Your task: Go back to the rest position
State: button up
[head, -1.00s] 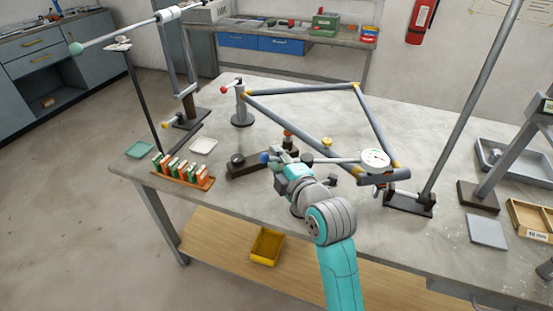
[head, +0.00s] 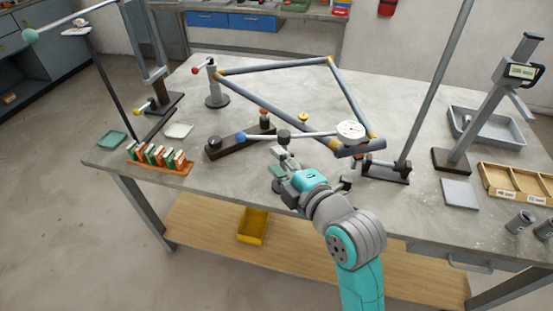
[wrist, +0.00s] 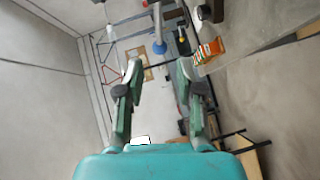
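My gripper (head: 277,162) is over the front part of the workbench, in front of the dark clamp block. In the wrist view its two fingers (wrist: 160,75) are spread apart with nothing between them. A rod with a blue ball end (head: 238,138) runs left from beside the white dial (head: 351,131), behind and apart from my gripper. The blue ball also shows in the wrist view (wrist: 159,47), beyond the fingertips. The grey tube frame (head: 275,66) with yellow joints lies behind on the bench.
A rack of orange, green and white pieces (head: 160,157) stands at the bench's left front. Slanted posts (head: 435,85) and a stand with a display (head: 490,105) rise at right. A grey plate (head: 459,193) and wooden tray (head: 515,184) lie front right.

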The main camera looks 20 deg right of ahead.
dwell(0.3)
jog(key=s+d+f+m+h, duration=0.2)
jog(key=s+f+m, duration=0.7)
jog(key=s+f, duration=0.6)
jog(key=s+f+m+g, duration=0.1)
jog(key=s+f+m, duration=0.2)
jog(key=s, duration=1.9)
jog(key=m, duration=0.5)
jog(key=shift+s+m+h, duration=0.2)
jog(key=shift+m+h, duration=0.1)
jog(key=shift+h, duration=0.1)
